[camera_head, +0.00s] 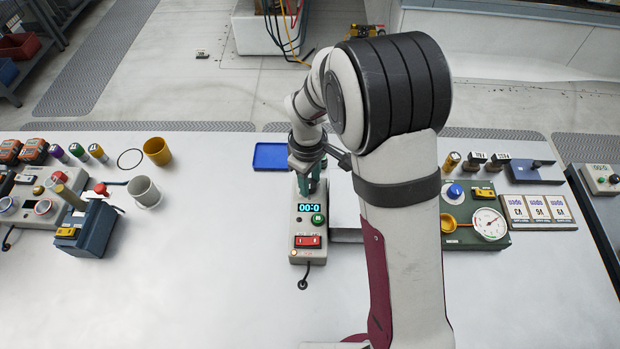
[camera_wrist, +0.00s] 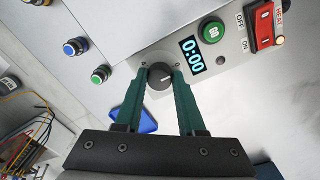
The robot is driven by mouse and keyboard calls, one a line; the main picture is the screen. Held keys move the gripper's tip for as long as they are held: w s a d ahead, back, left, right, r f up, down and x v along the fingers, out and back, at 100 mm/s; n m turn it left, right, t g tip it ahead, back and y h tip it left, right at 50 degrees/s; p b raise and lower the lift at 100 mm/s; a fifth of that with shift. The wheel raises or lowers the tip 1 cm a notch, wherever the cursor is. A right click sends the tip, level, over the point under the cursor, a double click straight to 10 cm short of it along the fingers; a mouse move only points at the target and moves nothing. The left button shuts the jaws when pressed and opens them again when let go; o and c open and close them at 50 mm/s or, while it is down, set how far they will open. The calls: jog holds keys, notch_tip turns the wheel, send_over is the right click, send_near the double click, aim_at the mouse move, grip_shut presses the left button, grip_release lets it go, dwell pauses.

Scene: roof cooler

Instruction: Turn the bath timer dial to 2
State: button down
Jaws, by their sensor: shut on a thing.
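The bath timer (camera_head: 307,240) is a narrow pale box on the white table in the head view. Its display (camera_head: 309,208) reads 00:0 there and appears as 0:00 in the wrist view (camera_wrist: 191,56). The dark round dial (camera_wrist: 160,76) sits at the box's far end, with a pale pointer line; its scale numbers are not readable. My gripper (camera_wrist: 161,80) has its green fingers on either side of the dial, shut on it. In the head view my gripper (camera_head: 312,188) comes down on the box's far end and hides the dial.
The timer has a green button (camera_head: 318,219) and a red heat switch (camera_head: 307,241). A blue tray (camera_head: 271,156) lies behind it. A grey cup (camera_head: 145,190) and a yellow cup (camera_head: 157,151) stand left. A green scale unit (camera_head: 478,238) is at right. The front table is clear.

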jog(key=shift+m, duration=0.3)
jog(key=m, duration=1.1)
jog(key=shift+a+m, duration=0.1)
jog(key=shift+m, duration=0.3)
jog(key=m, duration=0.5)
jog(key=shift+w+g, duration=0.1)
jog(key=shift+g, duration=0.2)
jog(key=m, duration=0.6)
jog(key=shift+m, duration=0.3)
jog(key=c, duration=0.5)
grip_release()
